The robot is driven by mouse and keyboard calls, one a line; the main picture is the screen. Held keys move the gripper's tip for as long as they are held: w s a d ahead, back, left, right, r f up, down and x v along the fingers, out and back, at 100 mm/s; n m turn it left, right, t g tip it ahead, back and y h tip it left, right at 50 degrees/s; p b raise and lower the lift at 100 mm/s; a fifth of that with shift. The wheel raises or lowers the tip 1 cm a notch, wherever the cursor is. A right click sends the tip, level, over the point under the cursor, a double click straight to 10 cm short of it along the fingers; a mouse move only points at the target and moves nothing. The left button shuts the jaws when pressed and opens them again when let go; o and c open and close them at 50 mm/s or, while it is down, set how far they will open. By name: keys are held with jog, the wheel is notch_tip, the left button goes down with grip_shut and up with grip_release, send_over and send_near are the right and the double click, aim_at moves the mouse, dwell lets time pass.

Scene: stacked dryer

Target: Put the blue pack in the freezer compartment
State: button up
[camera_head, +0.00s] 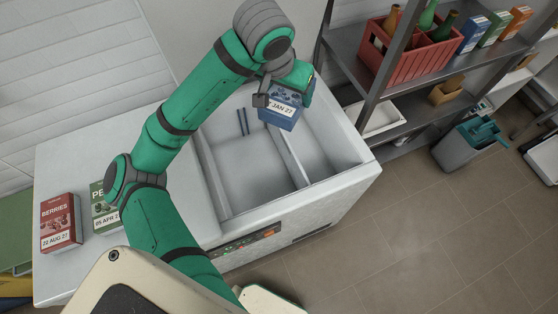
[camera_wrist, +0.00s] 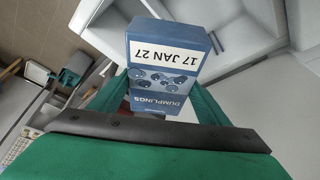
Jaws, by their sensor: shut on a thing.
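The blue pack (camera_head: 282,113) is a box that reads "17 JAN 27" and "DUMPLINGS" in the wrist view (camera_wrist: 168,52). My gripper (camera_head: 286,96) is shut on it and holds it in the air above the open chest freezer (camera_head: 330,210). In the head view the pack overlaps the far end of the divider (camera_head: 287,155) between a wide left compartment (camera_head: 245,170) and a narrower right compartment (camera_head: 320,150). Its exact height above the divider is hard to tell. Both compartments' visible floors are bare, apart from two dark upright bars at the back of the left one.
A red berries box (camera_head: 60,222) and a partly hidden green box (camera_head: 103,210) stand on the white top left of the opening. A metal shelf with a red bottle crate (camera_head: 415,62) stands close on the right. A grey bin (camera_head: 468,146) stands on the floor.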

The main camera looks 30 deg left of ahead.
jog(key=s+a+f+n+g+y, duration=0.1)
jog(key=a+f+n, duration=0.2)
jog(key=f, duration=1.2)
jog(key=s+a+f+n+g+y, duration=0.1)
jog(key=f+n, duration=0.5)
jog(key=f, duration=0.9)
jog(key=s+a+f+n+g+y, duration=0.1)
jog(key=a+f+n, duration=0.4)
jog(key=f, duration=1)
jog(key=shift+s+a+f+y, duration=0.2)
jog(key=shift+s+y, duration=0.15)
jog(key=shift+s, duration=0.25)
jog(key=shift+s+a+f+y, duration=0.1)
jog(key=shift+s+a+y, duration=0.1)
jog(key=shift+s+y, duration=0.3)
jog(key=shift+s+f, duration=0.1)
jog(key=shift+f, duration=2.05)
jog(key=shift+h, duration=0.25)
jog(key=o, duration=1.4)
jog(key=shift+f, duration=0.15)
